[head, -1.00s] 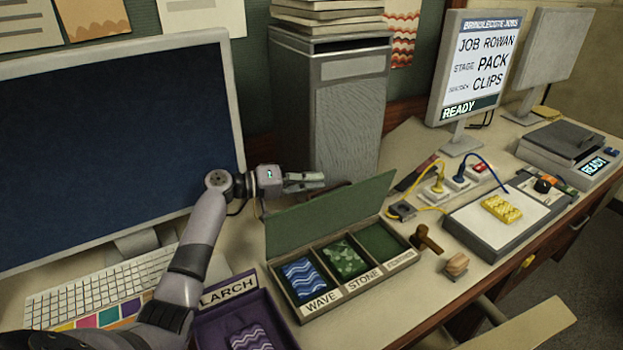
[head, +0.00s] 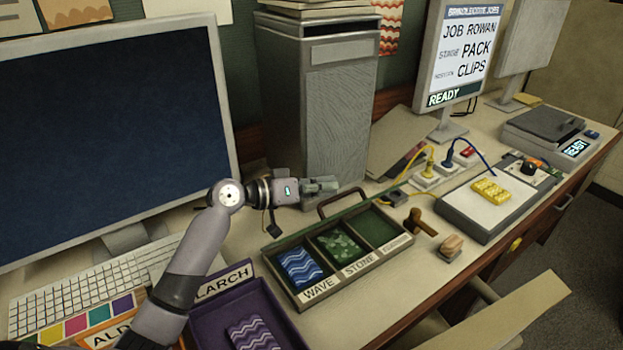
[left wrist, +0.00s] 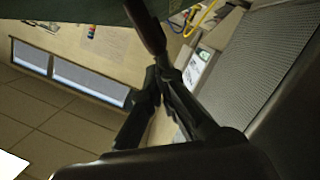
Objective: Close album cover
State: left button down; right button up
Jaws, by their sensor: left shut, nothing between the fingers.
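The album is a shallow box (head: 309,293) with three compartments and a green cover (head: 272,228) hinged along its back side. The cover is raised and nearly edge-on in the head view, with a brown arched handle (head: 342,192) above its edge. Two compartments hold a blue wavy piece (head: 300,267) and a green piece (head: 339,245); the third looks empty. My left gripper (head: 322,186) is shut and empty behind the cover, close to the handle. In the left wrist view, the fingers (left wrist: 160,88) are near the brown handle (left wrist: 150,30) and the green cover (left wrist: 65,10); contact is unclear.
A tall grey cabinet (head: 318,110) stands just behind the gripper, and a monitor (head: 105,130) is at left. A purple tray (head: 205,318) is beside the album. A wooden-handled tool (head: 421,222), a small block (head: 451,246) and a grey tray (head: 455,210) are at right.

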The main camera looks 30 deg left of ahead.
pick_arm(q)
jog(key=s+d+f+m, duration=0.1)
jog(key=d+f+m, duration=0.1)
jog(key=d, duration=0.1)
jog(key=s+d+f+m+y+b, duration=0.1)
jog(key=shift+s+d, duration=0.35)
jog(key=d+f+m, duration=0.1)
jog(key=s+d+f+m+y, duration=0.1)
jog(key=f, duration=0.1)
jog(key=s+d+f+m+t+b, duration=0.1)
jog(key=d+f, duration=0.1)
jog(key=shift+s+f+m+y, duration=0.1)
jog(key=shift+m+y, duration=0.2)
jog(key=shift+s+d+f, duration=0.15)
jog(key=shift+d+f, duration=0.05)
jog(key=shift+f, duration=0.3)
jog(key=shift+s+d+f, duration=0.1)
jog(key=shift+d+f, duration=0.05)
jog(key=shift+f, duration=0.3)
